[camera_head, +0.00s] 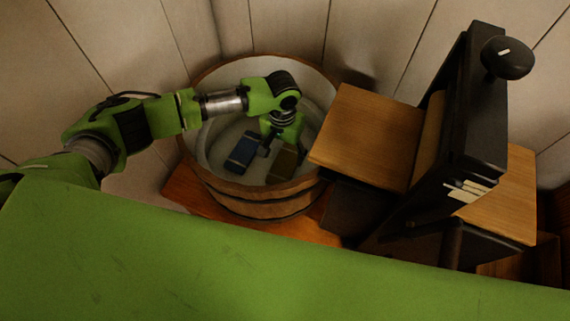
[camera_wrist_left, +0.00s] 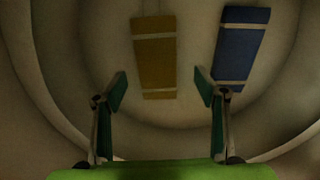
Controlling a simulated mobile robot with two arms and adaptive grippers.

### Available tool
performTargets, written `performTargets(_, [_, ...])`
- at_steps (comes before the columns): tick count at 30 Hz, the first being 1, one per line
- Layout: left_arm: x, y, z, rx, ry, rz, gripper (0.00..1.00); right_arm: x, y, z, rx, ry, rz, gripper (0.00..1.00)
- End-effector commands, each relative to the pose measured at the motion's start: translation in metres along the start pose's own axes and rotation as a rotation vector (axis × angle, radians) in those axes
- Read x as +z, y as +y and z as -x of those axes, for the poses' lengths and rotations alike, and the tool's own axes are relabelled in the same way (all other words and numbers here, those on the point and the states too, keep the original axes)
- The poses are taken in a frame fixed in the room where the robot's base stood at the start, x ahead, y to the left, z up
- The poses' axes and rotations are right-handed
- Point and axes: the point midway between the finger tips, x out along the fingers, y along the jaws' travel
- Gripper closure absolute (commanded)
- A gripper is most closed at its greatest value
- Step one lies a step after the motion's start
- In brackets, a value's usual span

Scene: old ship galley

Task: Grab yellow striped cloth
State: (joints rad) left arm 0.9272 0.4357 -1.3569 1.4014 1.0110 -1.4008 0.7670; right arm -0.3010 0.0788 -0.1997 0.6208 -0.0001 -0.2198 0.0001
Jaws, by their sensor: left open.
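The yellow striped cloth (camera_head: 284,163) lies folded on the floor of a round wooden tub (camera_head: 262,205), in its right part. In the left wrist view the yellow cloth (camera_wrist_left: 155,55) is a long flat piece with pale stripes near its ends, just beyond the fingertips. A blue striped cloth (camera_head: 243,150) lies beside it; it also shows in the left wrist view (camera_wrist_left: 241,45). My left gripper (camera_head: 268,148) reaches down into the tub. My right gripper is not in view.
A wooden board (camera_head: 368,137) and a dark machine with a black knob (camera_head: 507,58) stand close on the right. A plank wall (camera_head: 290,25) is behind.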

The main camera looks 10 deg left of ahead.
Motion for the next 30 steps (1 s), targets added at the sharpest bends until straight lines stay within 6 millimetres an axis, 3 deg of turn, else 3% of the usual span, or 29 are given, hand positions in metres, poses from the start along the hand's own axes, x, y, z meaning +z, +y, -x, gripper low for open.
performTargets(12, [-0.003, 0.006, -0.050, -0.001, -0.003, 0.000, 0.35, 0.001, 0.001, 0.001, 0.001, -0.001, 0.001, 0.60])
performTargets(20, [-0.003, 0.006, -0.053, 0.000, -0.001, 0.000, 0.35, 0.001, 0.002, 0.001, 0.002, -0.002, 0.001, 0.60])
performTargets(25, [-0.003, 0.005, -0.053, 0.000, -0.001, 0.000, 0.74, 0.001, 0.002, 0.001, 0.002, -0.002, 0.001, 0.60])
performTargets(30, [-0.003, 0.005, -0.053, 0.000, -0.001, 0.000, 0.77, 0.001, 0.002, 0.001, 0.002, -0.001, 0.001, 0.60])
